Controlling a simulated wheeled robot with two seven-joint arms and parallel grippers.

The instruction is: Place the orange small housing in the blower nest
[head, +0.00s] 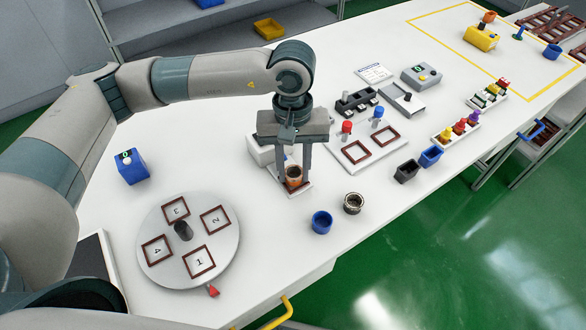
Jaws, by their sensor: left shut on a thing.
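The orange small housing (293,173) is upright between the fingers of my left gripper (294,181), which points straight down and is shut on it. The housing is at the blower nest (303,191), a small pale plate with a dark red edge in front of a white box (262,150). The fingers hide part of the nest, and I cannot tell whether the housing touches it. My right gripper is not in view.
A round turntable (222,262) with several numbered square frames stands at front left. A blue cup (321,222) and a dark metallic ring-shaped part (353,203) stand right of the nest. A plate with two red frames (385,146) lies behind.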

